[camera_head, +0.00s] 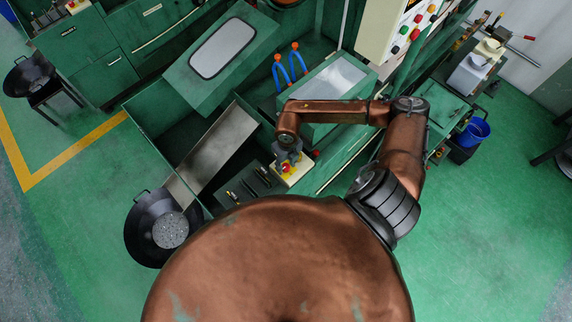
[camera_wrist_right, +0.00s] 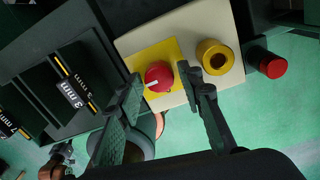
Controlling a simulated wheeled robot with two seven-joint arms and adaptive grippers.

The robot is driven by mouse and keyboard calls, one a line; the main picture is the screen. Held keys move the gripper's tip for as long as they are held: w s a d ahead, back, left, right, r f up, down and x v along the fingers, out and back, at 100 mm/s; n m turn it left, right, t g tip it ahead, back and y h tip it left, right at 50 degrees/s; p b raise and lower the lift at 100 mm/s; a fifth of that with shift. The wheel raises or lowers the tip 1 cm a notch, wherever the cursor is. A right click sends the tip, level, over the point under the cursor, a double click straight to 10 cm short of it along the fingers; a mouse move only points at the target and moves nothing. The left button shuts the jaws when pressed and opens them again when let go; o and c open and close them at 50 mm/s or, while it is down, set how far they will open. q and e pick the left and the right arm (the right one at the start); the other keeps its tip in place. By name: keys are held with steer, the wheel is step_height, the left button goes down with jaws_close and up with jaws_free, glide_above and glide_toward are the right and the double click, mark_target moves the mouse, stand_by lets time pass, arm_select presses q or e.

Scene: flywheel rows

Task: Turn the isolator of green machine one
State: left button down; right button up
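The isolator is a round red knob (camera_wrist_right: 159,77) on a yellow plate (camera_wrist_right: 143,58), with a short pale mark on its left side. It sits on a cream box (camera_wrist_right: 130,38) on the green machine (camera_head: 222,57). In the head view the box (camera_head: 299,175) shows below my right gripper (camera_head: 287,160). In the right wrist view my right gripper (camera_wrist_right: 162,74) is open, one fingertip on each side of the knob. I cannot tell whether the fingers touch it. My left gripper is not in view.
Beside the knob are a yellow ring (camera_wrist_right: 215,57) with a dark centre and a red button (camera_wrist_right: 271,66). A dark pan (camera_head: 152,243) stands at lower left. A control panel (camera_head: 396,30) hangs at the top.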

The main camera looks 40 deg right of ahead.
steer(key=c, duration=0.8)
steer(key=shift+c, duration=0.2)
steer(key=shift+f+n+b, duration=0.1)
steer(key=shift+n+b, duration=0.6)
steer(key=shift+b, duration=0.1)
steer(key=n+b, duration=1.1)
steer(key=shift+w+n, duration=0.15)
steer(key=shift+n, duration=0.15)
steer(key=shift+n+b, duration=2.1)
steer(key=shift+n, duration=0.4)
steer(key=o, duration=1.2)
steer(key=shift+c, duration=0.2)
